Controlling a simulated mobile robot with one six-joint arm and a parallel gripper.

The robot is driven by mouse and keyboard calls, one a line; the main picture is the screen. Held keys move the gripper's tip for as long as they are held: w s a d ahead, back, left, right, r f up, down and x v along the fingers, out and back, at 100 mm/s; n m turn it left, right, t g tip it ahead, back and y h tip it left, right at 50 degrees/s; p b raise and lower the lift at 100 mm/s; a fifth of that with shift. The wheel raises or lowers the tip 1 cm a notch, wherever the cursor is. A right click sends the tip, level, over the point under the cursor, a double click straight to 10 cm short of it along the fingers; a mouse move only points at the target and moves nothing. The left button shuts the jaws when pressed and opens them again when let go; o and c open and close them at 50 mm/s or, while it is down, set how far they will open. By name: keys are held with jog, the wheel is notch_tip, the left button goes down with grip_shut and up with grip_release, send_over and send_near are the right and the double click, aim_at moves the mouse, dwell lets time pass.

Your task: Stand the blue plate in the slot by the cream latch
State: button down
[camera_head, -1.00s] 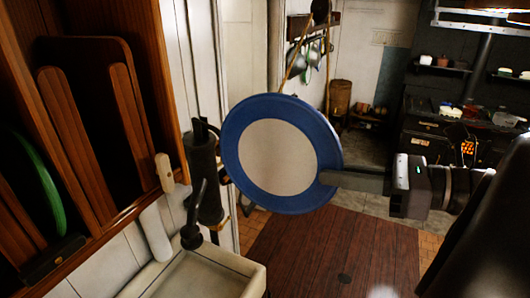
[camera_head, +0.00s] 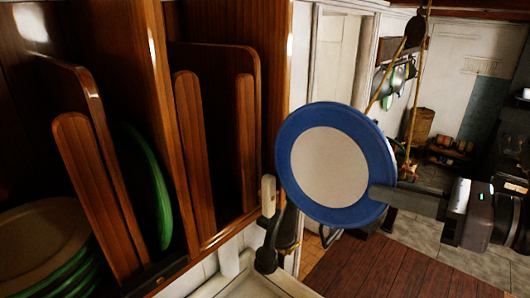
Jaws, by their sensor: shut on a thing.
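The blue plate (camera_head: 289,140) has a broad blue rim and a pale centre. My gripper (camera_head: 384,195) is shut on its right edge and holds it upright in the air, face towards the camera. The cream latch (camera_head: 268,196) is a small upright block on the front edge of the wooden rack (camera_head: 280,70), just left of the plate. The slot (camera_head: 226,150) beside the latch lies to its left, between wooden dividers, and looks empty. The plate is apart from the slot, to its right. The far fingertip is hidden behind the plate.
A green-rimmed plate (camera_head: 150,190) stands in the slot further left. A stack of green-rimmed plates (camera_head: 45,245) lies at the far left. A pale basin (camera_head: 265,285) and a dark tap (camera_head: 267,258) are below the latch.

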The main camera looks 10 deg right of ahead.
jog(key=shift+r+b+x, duration=0.15)
jog(key=shift+b+x, duration=0.15)
jog(key=shift+x, duration=0.85)
jog(key=shift+r+b+x, duration=0.2)
jog(key=shift+b+x, duration=0.05)
jog(key=shift+x, duration=0.9)
jog(key=shift+r+b+x, duration=0.15)
jog(key=shift+b+x, duration=0.15)
jog(key=shift+x, duration=0.85)
jog(key=shift+b, duration=0.7)
jog(key=shift+w+a+f+b, duration=0.2)
jog(key=shift+w+a+b, duration=0.05)
jog(key=shift+w+b, duration=0.15)
jog(key=b, duration=0.4)
send_near(275, 150)
jog(key=shift+w+a+f, duration=0.3)
jog(key=shift+w+f, duration=0.5)
jog(key=shift+f, duration=0.15)
jog(key=shift+w+a, duration=0.2)
jog(key=shift+w, duration=0.1)
jog(key=shift+r+b+x, duration=0.2)
jog(key=shift+b+x, duration=0.15)
jog(key=shift+x, duration=0.9)
jog(key=shift+r+b+x, duration=0.15)
jog(key=shift+b+x, duration=0.25)
jog(key=shift+x, duration=0.85)
jog(key=shift+r+b+x, duration=0.2)
jog(key=shift+b+x, duration=0.15)
jog(key=shift+x, duration=0.9)
